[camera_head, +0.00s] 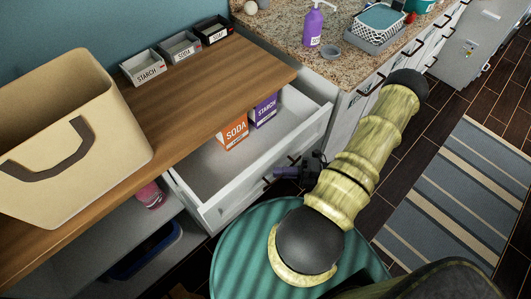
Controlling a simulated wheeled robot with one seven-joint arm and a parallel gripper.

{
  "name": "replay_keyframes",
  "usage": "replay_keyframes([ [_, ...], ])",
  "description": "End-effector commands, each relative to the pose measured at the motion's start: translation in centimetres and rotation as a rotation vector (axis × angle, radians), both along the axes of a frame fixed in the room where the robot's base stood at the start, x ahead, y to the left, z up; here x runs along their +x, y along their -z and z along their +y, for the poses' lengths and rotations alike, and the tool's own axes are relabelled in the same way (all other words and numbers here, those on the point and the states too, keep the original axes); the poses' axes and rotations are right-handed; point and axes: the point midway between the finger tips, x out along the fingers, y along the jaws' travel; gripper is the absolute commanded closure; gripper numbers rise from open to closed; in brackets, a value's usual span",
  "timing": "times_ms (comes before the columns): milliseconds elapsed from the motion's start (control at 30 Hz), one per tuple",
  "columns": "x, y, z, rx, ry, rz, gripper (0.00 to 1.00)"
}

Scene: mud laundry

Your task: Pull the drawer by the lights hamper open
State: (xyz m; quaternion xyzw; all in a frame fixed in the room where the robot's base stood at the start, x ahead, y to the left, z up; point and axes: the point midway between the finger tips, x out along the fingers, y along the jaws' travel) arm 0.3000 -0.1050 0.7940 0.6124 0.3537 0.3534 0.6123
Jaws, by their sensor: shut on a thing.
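The white drawer (232,203) stands pulled out from under the wooden counter, with its inside in plain view. It holds an orange SODA box (233,133) and a purple STARCH box (264,110). The dark handle (268,178) is on the drawer's front. My gripper (276,173) is at the handle and shut on it; the fingers are small and partly hidden by my wrist. A beige hamper (75,130) with a dark strap handle stands on the counter at the left. No lights label shows on it.
Labelled bins (180,48) stand at the back of the wooden counter (222,85). A stone counter (345,52) with a purple bottle (312,25) is beyond. A round teal ribbed thing (235,245) lies below the drawer front. A striped rug (465,190) lies on the floor at right.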

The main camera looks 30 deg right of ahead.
Motion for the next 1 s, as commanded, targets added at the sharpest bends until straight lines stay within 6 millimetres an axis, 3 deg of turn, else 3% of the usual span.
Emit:
replay_keyframes([
  [200,-4.9,0.0,-1.3,0.001,0.002,0.004,1.00],
  [400,-7.4,0.1,-2.0,0.000,0.001,0.002,1.00],
  [900,-8.2,0.1,-2.3,-0.001,-0.001,0.000,1.00],
  [933,-8.2,0.1,-2.3,-0.001,-0.001,0.000,0.81],
  [1000,-8.2,0.1,-2.3,-0.001,-0.001,0.000,0.68],
])
